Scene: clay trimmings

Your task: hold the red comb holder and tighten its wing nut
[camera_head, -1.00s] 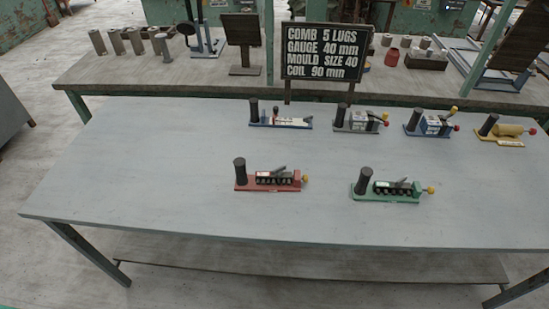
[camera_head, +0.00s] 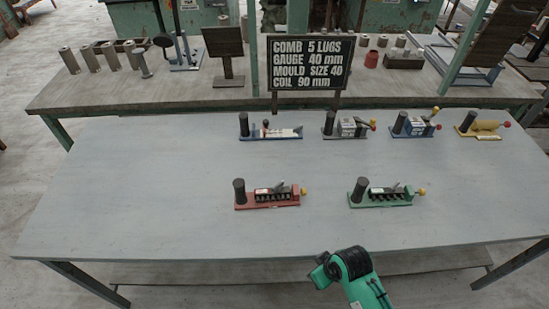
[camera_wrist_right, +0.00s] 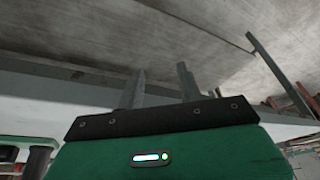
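The red comb holder (camera_head: 267,203) lies on the near half of the grey table, left of centre in the head view. It has a red base, a black upright cylinder at its left end and a row of dark lugs. A small yellow piece (camera_head: 304,191) at its right end looks like the wing nut; its shape is too small to tell. My right arm shows at the table's front edge, apart from the holder. In the right wrist view the two fingers of my right gripper (camera_wrist_right: 161,87) stand apart with nothing between them. My left gripper is out of view.
A similar green holder (camera_head: 381,198) lies to the right of the red one. Several other coloured devices line the table's back edge. A black sign (camera_head: 310,64) stands behind them. The grey table (camera_head: 150,210) is clear to the left and in front.

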